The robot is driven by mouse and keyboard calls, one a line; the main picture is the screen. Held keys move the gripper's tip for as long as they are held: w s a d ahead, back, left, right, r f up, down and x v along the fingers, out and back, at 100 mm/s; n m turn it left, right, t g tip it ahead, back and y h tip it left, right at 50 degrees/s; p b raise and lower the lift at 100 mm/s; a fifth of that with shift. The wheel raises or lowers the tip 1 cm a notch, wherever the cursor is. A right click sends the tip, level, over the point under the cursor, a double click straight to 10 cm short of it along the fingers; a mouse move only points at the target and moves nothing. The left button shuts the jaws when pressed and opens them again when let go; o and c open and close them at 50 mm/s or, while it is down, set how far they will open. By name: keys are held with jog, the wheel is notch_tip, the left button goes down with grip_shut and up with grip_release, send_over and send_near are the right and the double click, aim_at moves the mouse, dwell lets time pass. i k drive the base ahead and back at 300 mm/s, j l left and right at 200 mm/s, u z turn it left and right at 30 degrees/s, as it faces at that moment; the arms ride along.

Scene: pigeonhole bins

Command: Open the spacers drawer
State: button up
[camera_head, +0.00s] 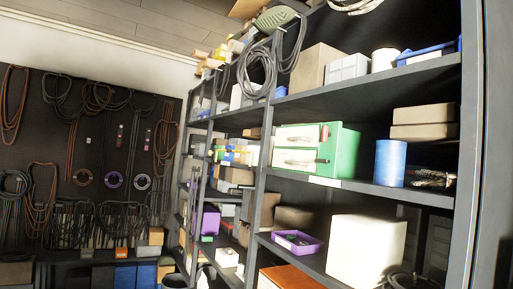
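A small green drawer cabinet (343,152) stands on the middle shelf, right of centre. Its pale front faces left and has two drawers, one above the other. The upper drawer (296,136) and the lower drawer (294,158) each have a dark handle. A small red thing shows at the cabinet's upper front corner. I cannot read any label, so I cannot tell which drawer is for spacers. Both drawers look shut. My gripper is not in view.
The dark shelf rack (420,195) has uprights left and right of the cabinet. A blue cylinder (390,163) stands right of it. Below are a purple tray (297,241) and a white box (367,250). Cables hang from the rack and the left wall panel.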

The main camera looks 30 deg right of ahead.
aim_at(308, 136)
jog(key=i+z, duration=0.25)
jog(key=i, duration=0.4)
jog(key=i+j+z, duration=0.3)
jog(key=i, duration=0.35)
jog(key=l, duration=0.1)
